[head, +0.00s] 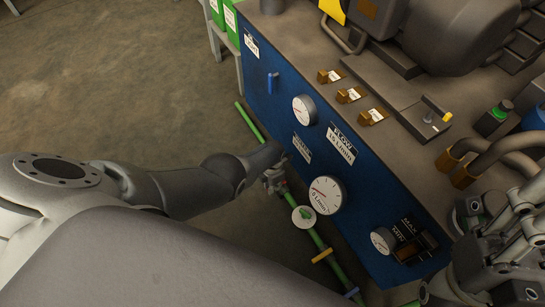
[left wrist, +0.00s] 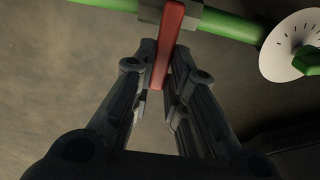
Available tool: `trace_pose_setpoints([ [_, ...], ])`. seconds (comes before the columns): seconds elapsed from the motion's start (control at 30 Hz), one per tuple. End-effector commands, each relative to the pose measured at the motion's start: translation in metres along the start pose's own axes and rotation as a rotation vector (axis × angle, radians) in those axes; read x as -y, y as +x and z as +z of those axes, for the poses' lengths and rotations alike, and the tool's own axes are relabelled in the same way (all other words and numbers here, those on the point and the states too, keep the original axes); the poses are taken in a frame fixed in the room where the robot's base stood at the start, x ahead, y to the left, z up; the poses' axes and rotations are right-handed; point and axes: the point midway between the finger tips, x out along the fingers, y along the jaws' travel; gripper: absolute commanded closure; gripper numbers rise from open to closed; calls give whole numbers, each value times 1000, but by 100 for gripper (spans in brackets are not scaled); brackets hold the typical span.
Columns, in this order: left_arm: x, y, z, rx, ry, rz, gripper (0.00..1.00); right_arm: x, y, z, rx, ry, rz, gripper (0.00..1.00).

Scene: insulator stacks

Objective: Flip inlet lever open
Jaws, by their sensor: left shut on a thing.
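The red inlet lever (left wrist: 167,45) sits on a grey valve body on the green pipe (left wrist: 228,26) in the left wrist view. Its free end lies between the two fingers of my left gripper (left wrist: 160,85), which is shut on it. In the head view my left gripper (head: 273,181) is at the green pipe (head: 251,123), beside the blue panel; the lever is mostly hidden there. My right gripper (head: 492,246) is at the lower right, away from the pipe; whether its fingers are open is unclear.
A white dial with a green knob (head: 303,217) is on the pipe just past the valve. The blue panel (head: 262,93) carries gauges, labels and a blue handle. Brown hoses and machinery stand on top. Open floor (head: 110,80) lies to the left.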

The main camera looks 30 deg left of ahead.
Motion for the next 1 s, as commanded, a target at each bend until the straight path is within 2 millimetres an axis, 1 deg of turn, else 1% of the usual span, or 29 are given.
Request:
trace_pose_setpoints([
  [0.13,2,1,-1,-2,-5,-6,100,0,0,0,0,0,0,60],
  [0.17,2,1,-1,-2,-5,-6,85,0,0,0,0,0,0,60],
  [0.3,2,1,-1,-2,-4,-5,67,0,0,0,-1,0,0,60],
  [0.33,2,1,-1,-2,-4,-5,64,0,0,0,-1,0,0,60],
  [0.77,0,-1,0,0,-1,-2,64,-1,1,0,-4,-2,1,60],
  [1.0,0,-9,2,3,1,-2,64,0,0,0,-2,-1,0,60],
])
